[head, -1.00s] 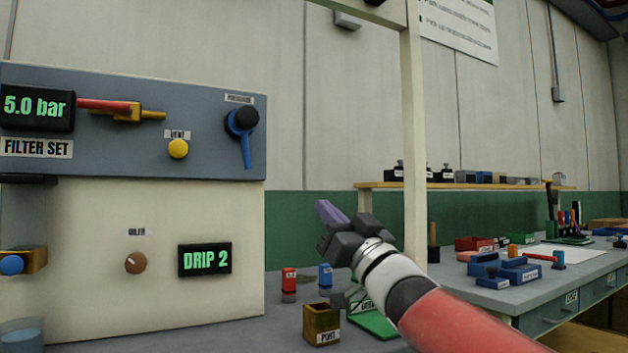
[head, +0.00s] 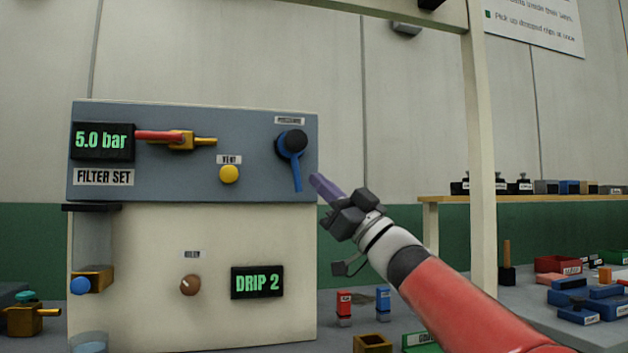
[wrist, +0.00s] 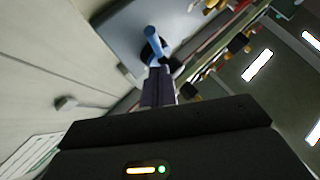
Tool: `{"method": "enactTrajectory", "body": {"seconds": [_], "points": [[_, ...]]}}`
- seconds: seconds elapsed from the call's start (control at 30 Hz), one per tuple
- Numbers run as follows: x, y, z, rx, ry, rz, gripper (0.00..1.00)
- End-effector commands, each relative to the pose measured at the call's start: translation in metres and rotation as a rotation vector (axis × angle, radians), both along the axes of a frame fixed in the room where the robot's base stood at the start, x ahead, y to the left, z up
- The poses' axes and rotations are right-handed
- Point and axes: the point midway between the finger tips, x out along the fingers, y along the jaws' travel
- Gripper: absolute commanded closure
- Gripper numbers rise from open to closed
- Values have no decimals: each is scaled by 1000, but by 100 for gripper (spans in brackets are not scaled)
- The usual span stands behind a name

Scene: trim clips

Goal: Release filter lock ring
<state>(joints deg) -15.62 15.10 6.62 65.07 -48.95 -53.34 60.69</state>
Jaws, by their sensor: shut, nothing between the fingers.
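The filter set panel (head: 250,125) stands left of centre in the head view; its display reads 5.0 bar. At its lower left is a brass collar (head: 98,277) with a blue knob (head: 81,286), apparently the lock ring, around a clear filter body (head: 92,235). My gripper (head: 318,184), with purple fingers, is shut and empty by the panel's right edge, far right of the collar. In the wrist view the fingers (wrist: 158,88) point toward the blue lever (wrist: 153,40); I cannot tell the gap. The collar cannot be made out there.
The blue lever with a black hub (head: 291,148) hangs at the panel's upper right. A yellow vent button (head: 229,174), a brown knob (head: 190,285) and a DRIP 2 display (head: 257,283) are on the front. Small bottles (head: 344,305) and a brass pot (head: 372,342) stand below my arm.

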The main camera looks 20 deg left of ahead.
Motion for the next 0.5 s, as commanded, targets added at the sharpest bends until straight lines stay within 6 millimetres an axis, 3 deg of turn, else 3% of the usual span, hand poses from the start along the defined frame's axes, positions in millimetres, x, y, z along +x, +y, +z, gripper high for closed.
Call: {"method": "enactTrajectory", "body": {"seconds": [0.2,0.5], "points": [[9,19,-3,0,0,0,100],[11,22,-4,0,1,-1,100]]}}
